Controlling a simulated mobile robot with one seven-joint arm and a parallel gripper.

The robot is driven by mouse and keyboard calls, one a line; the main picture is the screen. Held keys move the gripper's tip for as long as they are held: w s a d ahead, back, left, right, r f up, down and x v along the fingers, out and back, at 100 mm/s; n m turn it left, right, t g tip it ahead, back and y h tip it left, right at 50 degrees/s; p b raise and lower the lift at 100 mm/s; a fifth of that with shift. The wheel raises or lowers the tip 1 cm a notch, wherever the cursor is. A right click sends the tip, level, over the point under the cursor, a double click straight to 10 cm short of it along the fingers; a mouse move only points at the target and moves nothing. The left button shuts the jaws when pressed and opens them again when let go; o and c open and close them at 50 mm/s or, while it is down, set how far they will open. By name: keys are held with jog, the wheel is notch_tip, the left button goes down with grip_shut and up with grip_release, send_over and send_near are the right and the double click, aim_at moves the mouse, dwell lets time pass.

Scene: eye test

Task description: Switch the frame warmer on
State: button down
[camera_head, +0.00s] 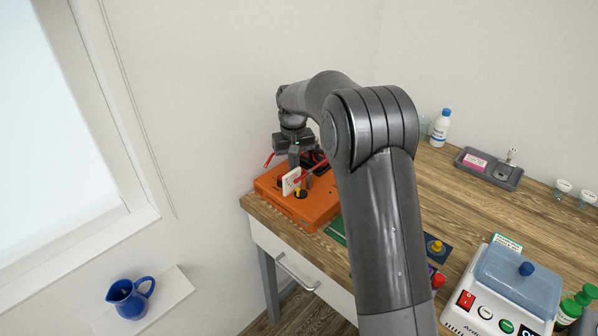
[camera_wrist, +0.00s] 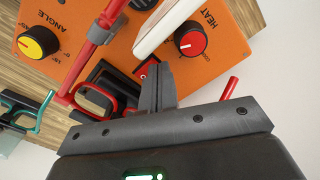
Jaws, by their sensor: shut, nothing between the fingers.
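The orange unit (camera_head: 318,214) sits at the table's left corner; I take it as the frame warmer, though no name on it is readable. In the wrist view its orange panel (camera_wrist: 215,60) carries a red knob marked HEAT (camera_wrist: 191,41) and a yellow knob marked ANGLE (camera_wrist: 37,42). A small red part with a dark edge (camera_wrist: 144,70), possibly a switch, is partly hidden behind my fingers; its position cannot be read. My gripper (camera_head: 296,163) is shut and empty, low over the unit. In the wrist view its fingertips (camera_wrist: 156,70) are beside that red part; contact cannot be told.
A white paddle-like piece (camera_head: 291,181) and a red bar (camera_wrist: 98,35) stand close to my fingers. Red-and-black frames (camera_wrist: 92,98) lie nearby. A white machine with a blue lid (camera_head: 515,282) stands front right, with its own red switch (camera_head: 466,299). A grey tray (camera_head: 488,168) is behind.

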jog(key=shift+f, duration=0.65)
jog(key=shift+r, duration=0.1)
notch_tip(320, 180, up, 7)
dwell(0.9)
dwell(0.4)
jog(key=s+d+r+t, duration=0.1)
jog(key=s+d+r, duration=0.25)
jog(key=s, duration=0.35)
jog(key=s+d+r+m+t, duration=0.1)
jog(key=s+d+r, duration=0.2)
jog(key=s+r, duration=0.25)
jog(key=s+d+r+t, duration=0.1)
jog(key=s+d+r, duration=0.2)
jog(key=s, duration=0.4)
jog(key=s+d+f+m+t, duration=0.1)
jog(key=s+d+f, duration=0.1)
jog(key=s, duration=0.8)
jog(key=s+d+f+m+t, duration=0.1)
jog(key=s+d+f, duration=0.1)
jog(key=s, duration=0.7)
jog(key=shift+s+d+f+t, duration=0.15)
jog(key=shift+s+d+t, duration=0.15)
jog(key=shift+s+d, duration=0.1)
